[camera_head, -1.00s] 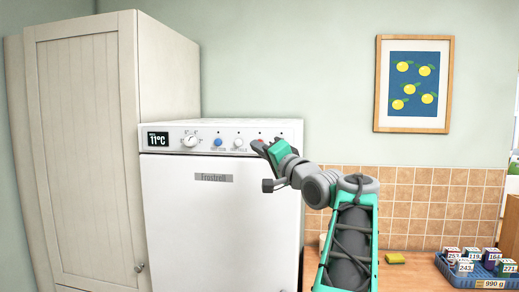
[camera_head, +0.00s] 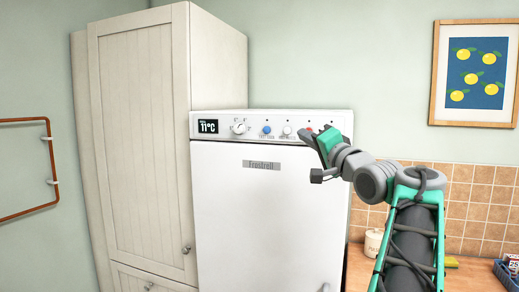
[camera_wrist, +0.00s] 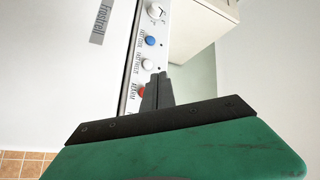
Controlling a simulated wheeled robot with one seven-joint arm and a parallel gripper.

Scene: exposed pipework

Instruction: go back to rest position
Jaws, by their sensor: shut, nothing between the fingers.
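My gripper (camera_head: 308,137) is up in front of the right part of the fridge's control panel, near the red button (camera_head: 308,130). In the wrist view its dark fingers (camera_wrist: 157,92) are together with nothing between them, beside the red button (camera_wrist: 141,91). I cannot tell whether they touch the panel. The white fridge (camera_head: 262,215) has its door shut and its display (camera_head: 208,126) reads 11°C. A dial (camera_head: 239,127), a blue button (camera_head: 267,129) and a white button (camera_head: 287,130) sit along the panel.
A tall cream cabinet (camera_head: 140,140) stands left of the fridge. A copper pipe (camera_head: 48,165) runs on the left wall.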

